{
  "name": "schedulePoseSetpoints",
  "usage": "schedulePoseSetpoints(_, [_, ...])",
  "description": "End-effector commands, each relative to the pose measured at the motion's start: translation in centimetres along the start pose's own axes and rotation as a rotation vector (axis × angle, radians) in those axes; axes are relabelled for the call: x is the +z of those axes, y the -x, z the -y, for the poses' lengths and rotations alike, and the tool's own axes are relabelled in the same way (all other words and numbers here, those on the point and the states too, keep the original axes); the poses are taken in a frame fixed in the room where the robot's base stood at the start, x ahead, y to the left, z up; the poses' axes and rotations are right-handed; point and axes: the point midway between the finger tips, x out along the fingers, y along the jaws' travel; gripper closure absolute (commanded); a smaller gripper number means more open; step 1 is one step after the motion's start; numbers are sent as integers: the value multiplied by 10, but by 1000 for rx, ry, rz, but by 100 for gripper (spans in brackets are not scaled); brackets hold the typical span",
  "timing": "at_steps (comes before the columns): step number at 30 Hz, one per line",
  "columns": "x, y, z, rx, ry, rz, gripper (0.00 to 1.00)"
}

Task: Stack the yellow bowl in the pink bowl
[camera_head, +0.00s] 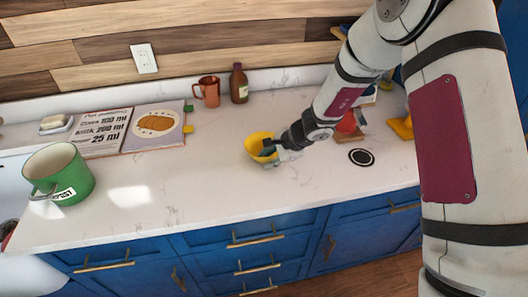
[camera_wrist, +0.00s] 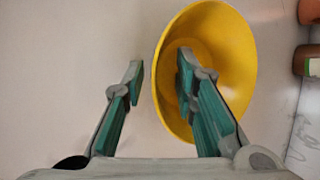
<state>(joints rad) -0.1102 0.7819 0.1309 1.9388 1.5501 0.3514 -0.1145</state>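The yellow bowl (camera_head: 257,142) is on the white counter near the middle, partly covered by my gripper (camera_head: 270,151). In the wrist view the yellow bowl (camera_wrist: 222,45) is large, with its opening in sight. My gripper (camera_wrist: 161,68) is open across the bowl's near-left rim: the right finger is inside the bowl, the left finger outside. A gap shows between the left finger and the rim. I cannot make out a pink bowl in either view; my arm hides part of the counter.
A green pot (camera_head: 62,174) stands at the left, with an open book (camera_head: 128,130) behind it. A copper mug (camera_head: 208,91) and a brown bottle (camera_head: 239,84) stand at the back. A red object (camera_head: 347,122) and a black-ringed disc (camera_head: 361,157) are at the right. The front counter is clear.

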Motion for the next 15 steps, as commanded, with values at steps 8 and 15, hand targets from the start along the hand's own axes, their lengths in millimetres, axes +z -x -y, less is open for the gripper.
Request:
schedulePoseSetpoints(8, [0, 0, 0, -1, 1, 0, 100])
schedulePoseSetpoints(15, [0, 1, 1, -1, 1, 1, 100])
